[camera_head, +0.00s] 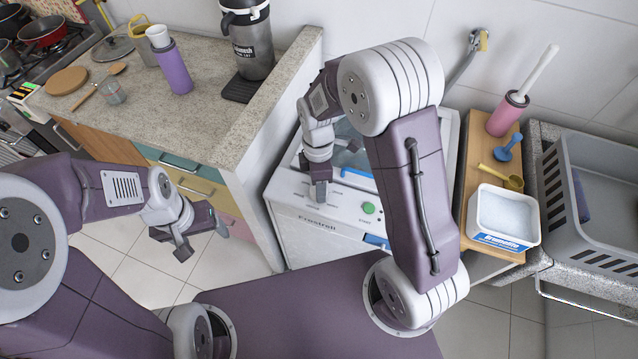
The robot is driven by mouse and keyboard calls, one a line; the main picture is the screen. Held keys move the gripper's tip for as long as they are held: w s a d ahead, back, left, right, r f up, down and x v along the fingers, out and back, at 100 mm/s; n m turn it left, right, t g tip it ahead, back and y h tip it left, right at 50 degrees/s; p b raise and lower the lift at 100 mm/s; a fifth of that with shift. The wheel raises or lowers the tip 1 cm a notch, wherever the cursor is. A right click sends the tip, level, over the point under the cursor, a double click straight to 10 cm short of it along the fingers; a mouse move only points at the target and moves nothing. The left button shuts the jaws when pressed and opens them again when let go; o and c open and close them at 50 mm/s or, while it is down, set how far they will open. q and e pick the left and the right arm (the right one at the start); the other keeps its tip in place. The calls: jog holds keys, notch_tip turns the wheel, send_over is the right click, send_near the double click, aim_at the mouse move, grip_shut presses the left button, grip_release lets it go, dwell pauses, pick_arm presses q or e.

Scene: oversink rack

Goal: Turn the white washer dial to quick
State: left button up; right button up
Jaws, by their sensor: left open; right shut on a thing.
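The white washer (290,218) stands in the middle, with its sloped control panel facing me. My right gripper (320,190) reaches down to the left part of this panel. It is shut on the dial, which its fingers hide. I cannot make out the dial's pointer or which mark it faces. A round green button (368,208) sits on the panel to the right of the gripper. My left gripper (203,240) is open and empty, in the air left of the washer, in front of the drawers.
A counter (215,100) with a purple bottle (174,69) and a grey dispenser (250,35) stands left of the washer. A wooden shelf (464,205) with a white tub (505,213) stands right, beside a grey crate (560,215). Tiled floor is clear at lower left.

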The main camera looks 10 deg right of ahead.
jog(key=shift+s+r+m+p, duration=0.15)
jog(key=shift+m+p, duration=0.5)
jog(key=shift+m, duration=0.55)
jog(key=m+p, duration=0.1)
jog(key=m, duration=0.1)
jog(key=shift+d+m, duration=0.1)
jog(key=shift+m, duration=0.3)
jog(key=m+p, duration=0.1)
jog(key=m, duration=0.4)
jog(key=shift+t+y+p, duration=0.3)
jog(key=shift+y+p, duration=0.1)
jog(key=shift+f+m, duration=0.2)
jog(key=shift+m, duration=0.2)
jog(key=o, duration=1.4)
jog(key=shift+r, duration=0.1)
jog(key=r, duration=0.9)
jog(key=shift+w+d+p, duration=0.2)
jog(key=shift+d+p, duration=0.15)
